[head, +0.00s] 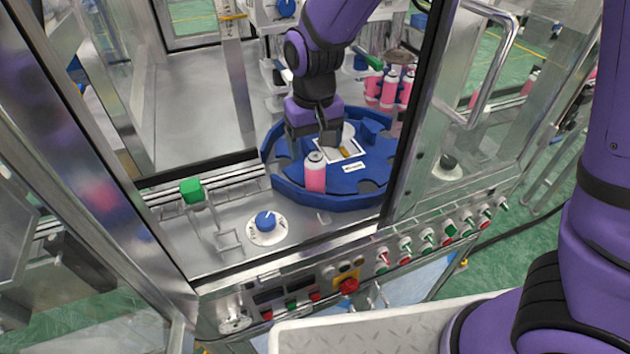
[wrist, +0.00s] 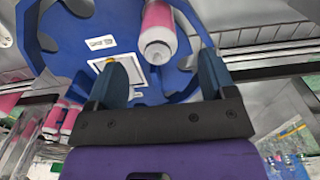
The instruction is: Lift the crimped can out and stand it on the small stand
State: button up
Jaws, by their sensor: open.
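A can (head: 315,174) with a pink body and a pale metal top stands upright at the near edge of the blue dial (head: 350,198). In the wrist view, the can (wrist: 158,20) shows top-first beyond the fingertips, roughly between them. My gripper (head: 314,142) is above the dial, just behind and above the can in the head view. Its two fingers (wrist: 162,62) are spread and empty in the wrist view, with no clear contact with the can. I cannot pick out the small stand with certainty.
Several more pink cans (head: 390,88) stand at the back right. A green block (head: 192,190) and a blue knob (head: 265,221) lie left of the dial. A dark frame post (head: 418,115) and glass panels border the opening. A button panel (head: 400,245) runs along the front.

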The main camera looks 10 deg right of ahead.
aim_at(315, 152)
jog(key=shift+d+f, duration=0.1)
jog(key=shift+f, duration=2.6)
jog(key=c, duration=1.2)
jog(key=shift+c, duration=0.2)
jog(key=shift+r, duration=0.15)
